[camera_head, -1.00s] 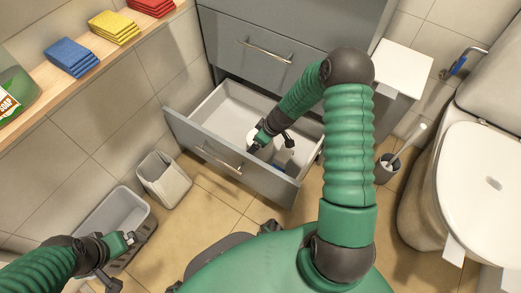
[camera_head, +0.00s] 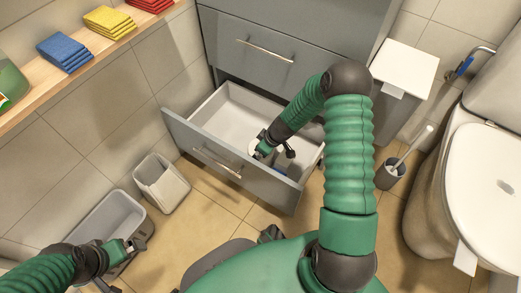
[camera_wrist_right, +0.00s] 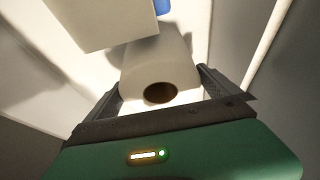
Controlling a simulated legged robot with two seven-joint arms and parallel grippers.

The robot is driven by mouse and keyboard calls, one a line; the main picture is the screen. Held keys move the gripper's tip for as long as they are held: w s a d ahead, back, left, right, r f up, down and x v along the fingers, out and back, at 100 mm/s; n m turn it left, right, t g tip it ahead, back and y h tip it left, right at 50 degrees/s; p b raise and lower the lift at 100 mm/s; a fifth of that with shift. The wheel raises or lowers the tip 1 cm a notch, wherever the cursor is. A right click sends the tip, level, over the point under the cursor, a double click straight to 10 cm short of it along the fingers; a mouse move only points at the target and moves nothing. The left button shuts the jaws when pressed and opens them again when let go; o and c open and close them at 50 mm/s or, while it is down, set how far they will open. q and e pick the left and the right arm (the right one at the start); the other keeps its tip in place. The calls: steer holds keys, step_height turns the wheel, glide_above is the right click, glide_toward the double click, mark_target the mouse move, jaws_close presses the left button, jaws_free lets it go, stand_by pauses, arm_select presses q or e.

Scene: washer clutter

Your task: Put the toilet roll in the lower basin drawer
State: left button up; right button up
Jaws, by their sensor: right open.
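The lower basin drawer (camera_head: 208,146) is pulled open under the grey cabinet. My right gripper (camera_head: 265,150) reaches down into it near its right part. In the right wrist view the white toilet roll (camera_wrist_right: 155,65) lies between the two fingers of my right gripper (camera_wrist_right: 160,88), its dark core hole facing the palm. The fingers stand apart; whether they touch the roll is unclear. In the head view the roll is mostly hidden by the gripper. My left gripper (camera_head: 132,245) is over the grey tub at lower left; its fingers are too small to judge.
A white box-like item (camera_wrist_right: 95,20) and something blue (camera_wrist_right: 162,6) lie beyond the roll. A grey tub (camera_head: 108,216) and a waste bin (camera_head: 162,184) stand on the floor at left. A shelf with folded cloths (camera_head: 65,52) is above. The toilet (camera_head: 480,195) and brush (camera_head: 392,172) are at right.

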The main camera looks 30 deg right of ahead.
steer(key=p+v, duration=0.7)
steer(key=v, duration=0.4)
steer(key=shift+r, duration=0.3)
steer(key=shift+s+d+r+p, duration=0.1)
steer(key=shift+s+r+p, duration=0.15)
steer(key=shift+r+p, duration=0.15)
steer(key=shift+f, duration=0.1)
